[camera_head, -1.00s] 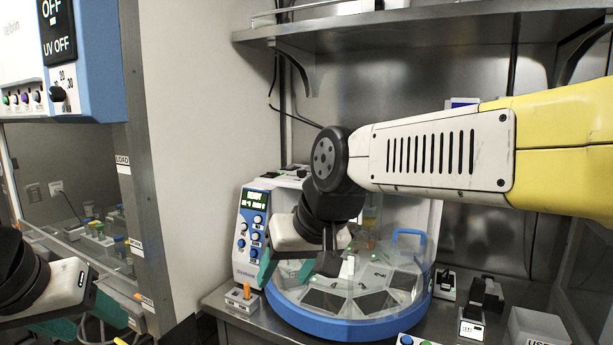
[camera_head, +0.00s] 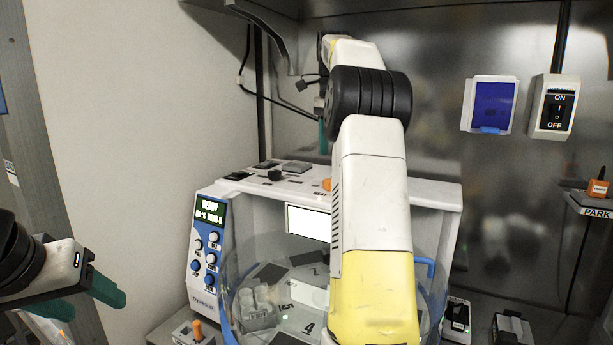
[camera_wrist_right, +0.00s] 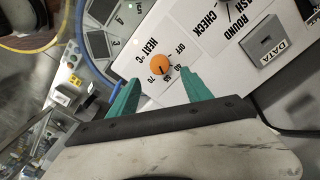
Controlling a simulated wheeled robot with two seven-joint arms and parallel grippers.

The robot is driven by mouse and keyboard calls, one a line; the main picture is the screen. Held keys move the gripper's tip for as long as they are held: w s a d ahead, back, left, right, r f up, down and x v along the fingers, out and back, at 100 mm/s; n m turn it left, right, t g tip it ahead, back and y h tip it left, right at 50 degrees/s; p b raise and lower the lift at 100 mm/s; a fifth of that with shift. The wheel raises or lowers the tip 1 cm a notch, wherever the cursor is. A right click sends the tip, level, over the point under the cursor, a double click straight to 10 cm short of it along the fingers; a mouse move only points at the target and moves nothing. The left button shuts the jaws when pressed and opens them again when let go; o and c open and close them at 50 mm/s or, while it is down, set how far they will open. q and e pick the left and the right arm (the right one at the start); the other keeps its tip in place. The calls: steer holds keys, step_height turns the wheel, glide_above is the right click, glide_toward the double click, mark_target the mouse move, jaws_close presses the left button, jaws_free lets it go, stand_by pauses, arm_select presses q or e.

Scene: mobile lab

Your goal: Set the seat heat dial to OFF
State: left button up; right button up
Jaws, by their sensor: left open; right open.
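The heat dial is an orange round knob (camera_wrist_right: 160,64) on a white panel marked "HEAT °C", with OFF and number marks around it. In the right wrist view its dark pointer line appears to face the number marks, away from OFF; the exact number is hard to read. In the head view the dial (camera_head: 326,184) is a small orange spot on top of the white machine, partly behind my right arm. My right gripper (camera_wrist_right: 158,77) is open, its teal fingers on either side of the dial's position, apparently short of it. My left gripper (camera_head: 88,298) is open and empty at the far left.
The white machine (camera_head: 450,195) has a blue control panel (camera_head: 207,250) with a lit display. A wall ON/OFF switch (camera_head: 556,108) and blue-fronted box (camera_head: 492,105) are at right. A metal shelf is overhead.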

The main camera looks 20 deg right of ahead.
step_height(320, 180, down, 8)
steer(key=shift+r, duration=0.2)
stand_by(0.3)
jaws_close()
